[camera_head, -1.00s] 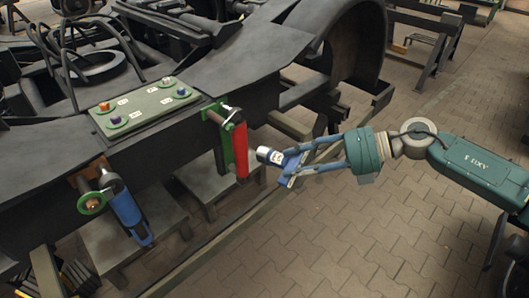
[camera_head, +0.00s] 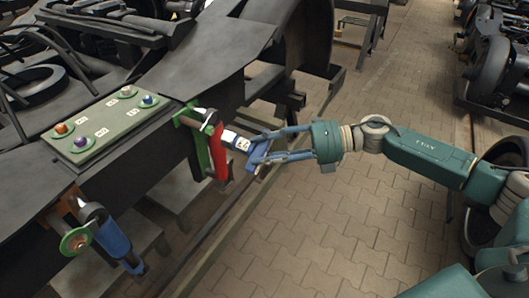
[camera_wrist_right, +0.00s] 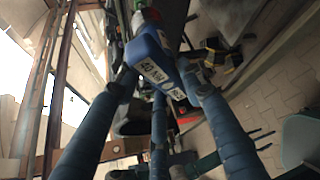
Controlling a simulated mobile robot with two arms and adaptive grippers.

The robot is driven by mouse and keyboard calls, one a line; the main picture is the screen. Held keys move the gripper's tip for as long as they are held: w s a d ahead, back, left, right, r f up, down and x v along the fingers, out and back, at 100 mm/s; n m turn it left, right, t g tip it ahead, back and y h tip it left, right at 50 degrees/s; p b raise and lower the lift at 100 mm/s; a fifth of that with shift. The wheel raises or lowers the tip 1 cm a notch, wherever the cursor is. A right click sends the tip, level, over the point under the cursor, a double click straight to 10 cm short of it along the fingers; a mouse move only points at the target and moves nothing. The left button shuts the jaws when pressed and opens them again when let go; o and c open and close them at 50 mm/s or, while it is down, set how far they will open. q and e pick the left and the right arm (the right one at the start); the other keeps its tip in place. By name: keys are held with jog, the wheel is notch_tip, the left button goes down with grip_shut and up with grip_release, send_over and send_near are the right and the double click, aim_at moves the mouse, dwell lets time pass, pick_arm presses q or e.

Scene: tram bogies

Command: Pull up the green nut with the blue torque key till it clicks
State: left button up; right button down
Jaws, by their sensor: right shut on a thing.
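My right gripper (camera_head: 268,150) is shut on a blue tool (camera_head: 257,160) with a white label and a silvery end. In the right wrist view the blue tool (camera_wrist_right: 155,62) sits between the fingers, its label reading about 40 Nm. Its silvery end points left, at or just in front of a red handle (camera_head: 219,152) beside a green bracket (camera_head: 190,120); I cannot tell if they touch. A green plate (camera_head: 105,118) carries an orange nut (camera_head: 62,128), a purple nut (camera_head: 82,142), a pale nut (camera_head: 126,90) and a blue nut (camera_head: 148,99). No clearly green nut shows. My left gripper is out of view.
A blue-handled tool (camera_head: 113,238) hangs at the lower left beside a green disc (camera_head: 76,241). The dark bogie frame (camera_head: 215,60) fills the left and back. Paved floor (camera_head: 340,215) is open below my right arm. Wheels (camera_head: 495,75) stand at the far right.

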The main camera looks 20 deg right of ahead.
aim_at(243, 142)
jog(key=shift+w+a+r, duration=0.15)
jog(key=shift+w+a, duration=0.1)
jog(key=shift+w, duration=0.05)
jog(key=shift+w+a, duration=0.1)
jog(key=shift+w, duration=0.15)
jog(key=shift+w+a, duration=0.4)
jog(key=shift+w, duration=0.1)
jog(key=shift+w+a, duration=0.65)
jog(key=shift+w, duration=0.25)
jog(key=shift+w+a, duration=0.3)
jog(key=shift+w, duration=0.05)
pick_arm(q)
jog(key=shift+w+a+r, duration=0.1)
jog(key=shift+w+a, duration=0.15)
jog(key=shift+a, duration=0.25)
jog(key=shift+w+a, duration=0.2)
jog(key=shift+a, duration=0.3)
pick_arm(e)
jog(key=shift+w+a, duration=0.3)
